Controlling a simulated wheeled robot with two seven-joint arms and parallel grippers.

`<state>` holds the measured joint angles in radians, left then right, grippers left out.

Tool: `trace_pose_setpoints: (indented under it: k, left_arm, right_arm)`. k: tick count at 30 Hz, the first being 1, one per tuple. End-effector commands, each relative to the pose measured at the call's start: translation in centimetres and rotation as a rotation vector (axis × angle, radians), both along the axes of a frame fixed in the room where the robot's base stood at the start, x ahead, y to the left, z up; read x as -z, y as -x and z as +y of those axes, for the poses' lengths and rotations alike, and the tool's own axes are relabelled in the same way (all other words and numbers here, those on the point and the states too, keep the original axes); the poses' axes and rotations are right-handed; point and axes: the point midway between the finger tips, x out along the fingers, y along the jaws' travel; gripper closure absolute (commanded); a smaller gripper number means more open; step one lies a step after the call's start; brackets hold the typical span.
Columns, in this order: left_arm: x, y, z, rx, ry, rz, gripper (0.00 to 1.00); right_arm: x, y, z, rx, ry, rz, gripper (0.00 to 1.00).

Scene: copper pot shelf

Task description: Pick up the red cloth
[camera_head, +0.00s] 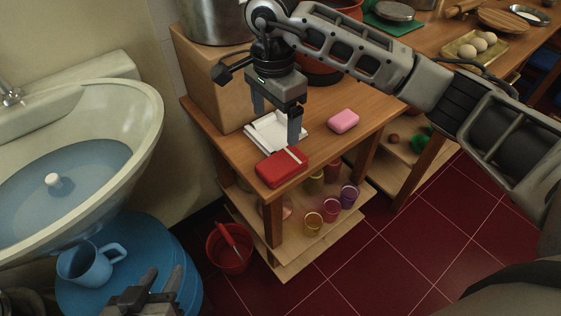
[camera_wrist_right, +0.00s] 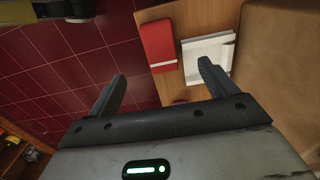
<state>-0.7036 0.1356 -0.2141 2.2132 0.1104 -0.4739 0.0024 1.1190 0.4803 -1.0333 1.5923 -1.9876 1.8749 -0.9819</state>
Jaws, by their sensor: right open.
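The red cloth (camera_head: 279,170) is a folded red block with a white stripe, lying at the near left corner of the wooden table. It also shows in the right wrist view (camera_wrist_right: 157,40), beyond the fingertips. My right gripper (camera_head: 277,124) is open and empty above the table, over the white folded item (camera_head: 268,138) just behind the cloth. In the right wrist view its fingers (camera_wrist_right: 162,72) are wide apart and not touching the cloth. My left gripper (camera_head: 166,272) is low at the bottom left, fingers apart and empty, beside the blue round stool.
A pink block (camera_head: 343,121) lies right of the cloth. A cardboard-brown box (camera_head: 212,85) with a metal pot (camera_head: 215,22) stands behind. Several coloured cups sit on the shelf below. A red bucket (camera_head: 229,250) and blue mug (camera_head: 88,263) are near the sink (camera_head: 130,130).

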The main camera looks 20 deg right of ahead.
Motion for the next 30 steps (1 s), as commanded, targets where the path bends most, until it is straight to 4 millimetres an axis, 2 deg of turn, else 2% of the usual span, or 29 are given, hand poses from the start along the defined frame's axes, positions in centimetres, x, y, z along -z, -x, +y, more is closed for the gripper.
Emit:
trace_pose_setpoints:
  k: [3, 9, 17, 24, 30]
  left_arm:
    - [0.0, 0.0, 0.0, -0.001, 0.001, 0.000, 0.64]
    - [0.0, 0.0, 0.0, -0.001, 0.000, 0.000, 0.64]
    - [0.0, 0.0, 0.0, -0.001, -0.001, 0.000, 0.64]
    - [0.0, 0.1, 0.0, -0.002, -0.001, 0.006, 0.64]
    - [0.0, 0.0, 0.0, -0.002, -0.001, 0.005, 0.64]
  right_arm:
    - [2.9, 0.2, 0.1, 0.002, -0.002, 0.008, 0.15]
    - [6.8, 0.2, 0.1, 0.002, -0.004, 0.007, 0.15]
    - [8.8, 0.1, 0.2, 0.001, -0.007, 0.005, 0.15]
    - [12.3, 0.4, 0.3, 0.002, -0.007, 0.007, 0.15]
    - [13.7, 0.3, 0.2, 0.001, -0.007, 0.002, 0.15]
